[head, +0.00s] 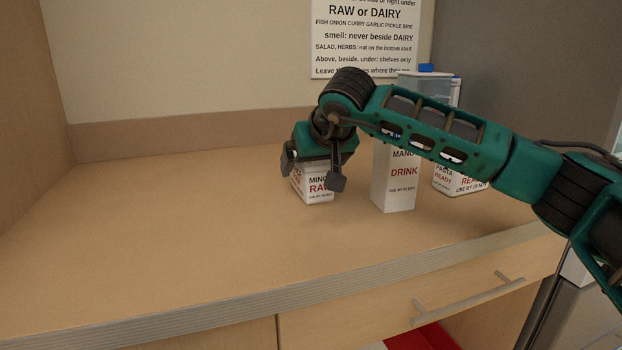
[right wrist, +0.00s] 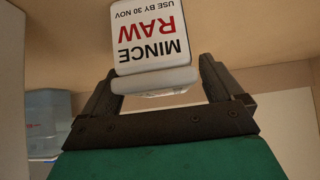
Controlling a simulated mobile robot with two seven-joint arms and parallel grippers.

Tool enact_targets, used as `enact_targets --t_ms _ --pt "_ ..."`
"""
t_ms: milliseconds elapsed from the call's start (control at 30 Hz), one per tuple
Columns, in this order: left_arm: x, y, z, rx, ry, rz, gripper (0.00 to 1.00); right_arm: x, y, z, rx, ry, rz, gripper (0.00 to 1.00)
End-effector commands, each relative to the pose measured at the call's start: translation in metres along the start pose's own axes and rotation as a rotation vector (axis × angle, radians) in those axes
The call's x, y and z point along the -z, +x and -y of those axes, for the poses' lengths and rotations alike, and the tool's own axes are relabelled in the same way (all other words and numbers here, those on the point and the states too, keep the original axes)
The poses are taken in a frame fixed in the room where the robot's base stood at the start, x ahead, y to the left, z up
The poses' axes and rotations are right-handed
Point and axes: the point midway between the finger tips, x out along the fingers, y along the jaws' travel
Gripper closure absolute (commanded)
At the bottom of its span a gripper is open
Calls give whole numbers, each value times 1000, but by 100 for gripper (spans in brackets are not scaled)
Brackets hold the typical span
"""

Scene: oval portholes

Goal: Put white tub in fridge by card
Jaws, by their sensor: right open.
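A white tub (head: 318,196) labelled MINCE RAW, use by 30 Nov, stands on the wooden counter. My right gripper (head: 313,172) is above it, pointing down, with its fingers open on either side of the tub's top. In the right wrist view the tub (right wrist: 150,38) sits between the two open fingers (right wrist: 158,78), and I cannot tell whether they touch it. The card (head: 366,40) with printed storage rules is on the back wall, its top cut off. I cannot identify the fridge for sure; a tall grey panel (head: 530,60) stands at the right. My left gripper is out of view.
A white MANGO DRINK carton (head: 394,192) stands just right of the tub. A PASTA READY tub (head: 447,184) and a blue-capped clear container (head: 427,69) are partly hidden by my right arm. The counter's left side (head: 170,220) is clear.

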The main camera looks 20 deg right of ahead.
Motion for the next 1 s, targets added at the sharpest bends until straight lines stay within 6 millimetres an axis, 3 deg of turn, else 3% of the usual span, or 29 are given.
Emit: enact_targets --t_ms 133,367,1000 --pt "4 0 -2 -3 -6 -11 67 -1 14 0 0 0 0 6" --pt "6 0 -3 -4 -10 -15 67 0 14 0 0 0 -1 6" --pt "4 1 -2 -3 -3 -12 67 0 14 0 0 0 -1 68"
